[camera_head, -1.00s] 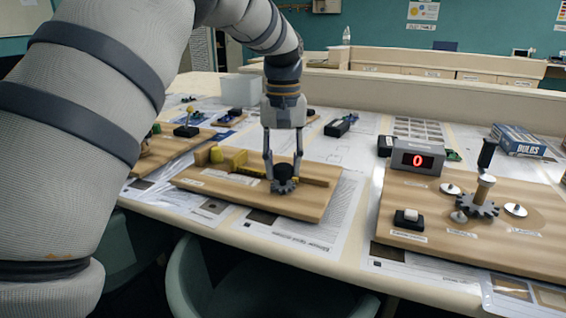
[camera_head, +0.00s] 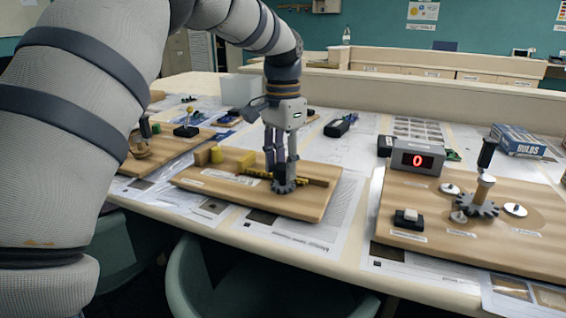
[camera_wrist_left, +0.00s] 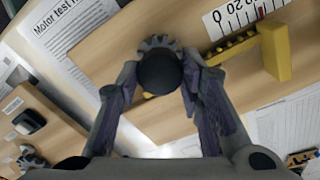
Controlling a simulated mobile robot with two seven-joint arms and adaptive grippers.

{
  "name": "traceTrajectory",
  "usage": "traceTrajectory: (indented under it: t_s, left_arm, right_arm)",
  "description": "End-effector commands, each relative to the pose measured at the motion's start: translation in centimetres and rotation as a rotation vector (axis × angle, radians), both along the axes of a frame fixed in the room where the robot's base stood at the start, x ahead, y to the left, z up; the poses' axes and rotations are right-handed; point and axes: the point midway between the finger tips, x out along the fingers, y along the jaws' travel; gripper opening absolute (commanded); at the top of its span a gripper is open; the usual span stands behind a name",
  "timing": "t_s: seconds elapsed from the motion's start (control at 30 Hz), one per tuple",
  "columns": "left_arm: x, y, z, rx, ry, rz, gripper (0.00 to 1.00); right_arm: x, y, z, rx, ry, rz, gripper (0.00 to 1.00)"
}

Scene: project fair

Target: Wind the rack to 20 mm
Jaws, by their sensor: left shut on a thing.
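My left gripper (camera_head: 281,182) stands upright over the middle wooden board (camera_head: 300,207), shut on the black knob of a small dark gear. The knob (camera_wrist_left: 160,73) shows between the two fingers in the left wrist view, with the grey gear (camera_wrist_left: 157,43) under it. The gear (camera_head: 284,188) is partly hidden by the fingers in the head view. The yellow toothed rack (camera_wrist_left: 232,46) lies beside the gear, with a yellow upright block (camera_head: 247,161) on it. A white scale (camera_wrist_left: 240,15) with a red mark lies along the rack; its exact reading is unclear. My right gripper is out of view.
A second board at the right holds a red display (camera_head: 418,160) reading 0, a gear (camera_head: 477,205) with a crank, and a push button (camera_head: 406,217). Another board (camera_head: 170,150) stands at the left. Paper sheets cover much of the table.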

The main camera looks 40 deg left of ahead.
Motion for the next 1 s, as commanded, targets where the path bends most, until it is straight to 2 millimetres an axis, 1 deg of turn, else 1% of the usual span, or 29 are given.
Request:
traceTrajectory:
  t_s: [0.6, 0.8, 1.0]
  left_arm:
    - [-0.06, -0.01, -0.10, -0.002, 0.003, -0.576, 0.06]
    - [-0.05, 0.01, -0.10, -0.001, 0.002, -0.735, 0.06]
    - [-0.05, 0.02, -0.10, -0.001, 0.002, -0.852, 0.06]
  right_arm:
    - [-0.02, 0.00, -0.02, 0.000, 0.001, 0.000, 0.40]
    - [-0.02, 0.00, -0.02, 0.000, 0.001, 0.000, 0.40]
    - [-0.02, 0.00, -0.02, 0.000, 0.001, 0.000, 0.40]
